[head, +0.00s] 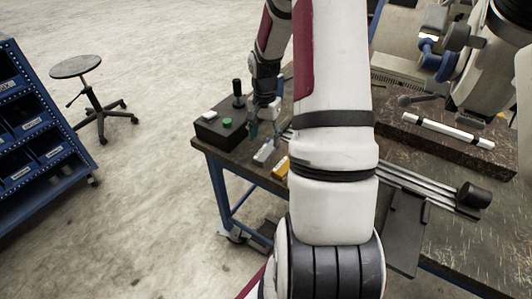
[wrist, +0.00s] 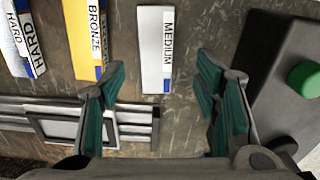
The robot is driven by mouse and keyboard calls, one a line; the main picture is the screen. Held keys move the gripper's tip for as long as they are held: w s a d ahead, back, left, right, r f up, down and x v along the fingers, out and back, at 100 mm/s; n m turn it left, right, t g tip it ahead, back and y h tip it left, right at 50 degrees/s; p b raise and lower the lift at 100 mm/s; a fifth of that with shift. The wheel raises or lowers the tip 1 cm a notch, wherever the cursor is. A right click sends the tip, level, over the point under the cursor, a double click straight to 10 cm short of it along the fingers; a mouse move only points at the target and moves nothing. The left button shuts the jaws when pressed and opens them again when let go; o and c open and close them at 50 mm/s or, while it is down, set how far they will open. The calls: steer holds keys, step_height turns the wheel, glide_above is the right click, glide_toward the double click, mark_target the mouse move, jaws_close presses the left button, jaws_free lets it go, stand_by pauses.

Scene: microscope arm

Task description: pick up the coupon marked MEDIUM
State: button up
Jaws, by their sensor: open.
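The coupon marked MEDIUM (wrist: 154,50) is a pale flat bar with a white label and a blue patch at its lower end. It lies on the dark table in the wrist view, and a pale block in the head view (head: 265,152) appears to be it. My gripper (wrist: 160,85) is open, its teal-padded fingers apart on either side of the coupon's lower end in the picture. Nothing is between the pads. I cannot tell the height of the fingers above the table. In the head view my gripper (head: 264,125) is small and partly hidden.
The BRONZE coupon (wrist: 84,40) and the HARD coupon (wrist: 22,42) lie to the left. Metal rails (wrist: 30,125) run below them. A dark control box with a green button (wrist: 304,76) stands close on the right. A stool (head: 76,68) and blue bin rack (head: 35,140) stand on the floor.

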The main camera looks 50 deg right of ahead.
mark_target(266, 150)
steer(key=f, duration=0.5)
steer(key=shift+s, duration=0.25)
steer(key=shift+c, duration=0.6)
steer(key=shift+r, duration=0.1)
jaws_close()
